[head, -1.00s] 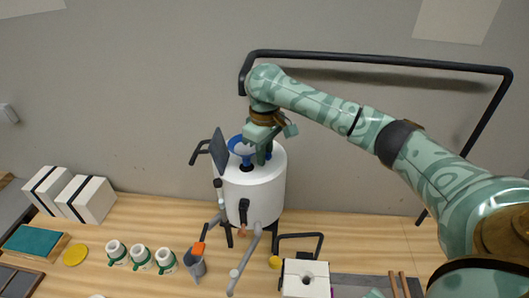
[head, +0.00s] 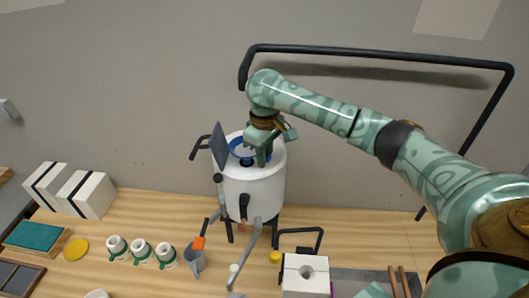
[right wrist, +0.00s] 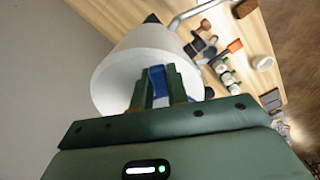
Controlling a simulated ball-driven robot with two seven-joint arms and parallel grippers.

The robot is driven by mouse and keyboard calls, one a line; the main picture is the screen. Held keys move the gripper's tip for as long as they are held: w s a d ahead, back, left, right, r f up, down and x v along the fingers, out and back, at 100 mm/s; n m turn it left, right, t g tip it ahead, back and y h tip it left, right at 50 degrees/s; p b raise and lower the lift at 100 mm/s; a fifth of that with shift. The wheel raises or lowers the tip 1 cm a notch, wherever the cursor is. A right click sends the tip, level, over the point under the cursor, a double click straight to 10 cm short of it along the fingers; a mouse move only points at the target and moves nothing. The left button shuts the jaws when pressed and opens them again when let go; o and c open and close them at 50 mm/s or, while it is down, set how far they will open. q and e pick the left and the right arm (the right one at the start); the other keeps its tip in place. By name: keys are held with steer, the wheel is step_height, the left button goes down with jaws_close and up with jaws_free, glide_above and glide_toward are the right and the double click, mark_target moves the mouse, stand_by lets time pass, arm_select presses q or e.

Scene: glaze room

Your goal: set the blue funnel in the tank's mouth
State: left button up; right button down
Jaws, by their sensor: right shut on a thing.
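The tank (head: 258,195) is a white cylinder standing upright on dark legs on the table, with a dark lid panel (head: 219,147) raised at its left. The blue funnel (head: 237,146) is at the tank's top, over the mouth, partly hidden by my gripper. I cannot tell whether its spout is inside the mouth. My right gripper (head: 261,158) points down at the tank top, shut on the funnel. In the right wrist view a blue part of the funnel (right wrist: 157,80) shows between the fingers, with the white tank (right wrist: 135,55) behind. My left gripper is not in view.
A black pipe frame (head: 380,56) runs behind my right arm. In front of the tank are a grey jug (head: 194,262), several white-and-green cups (head: 141,252) and a white block mould (head: 305,275). White boxes (head: 87,194) stand at the left.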

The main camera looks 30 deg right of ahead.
steer(key=shift+f, duration=0.2)
stand_by(0.5)
steer(key=shift+f, duration=0.75)
steer(key=shift+p, duration=0.35)
steer(key=shift+f+p, duration=0.1)
steer(key=shift+p, duration=0.2)
steer(key=shift+f+p, duration=0.2)
steer(key=shift+p, duration=0.1)
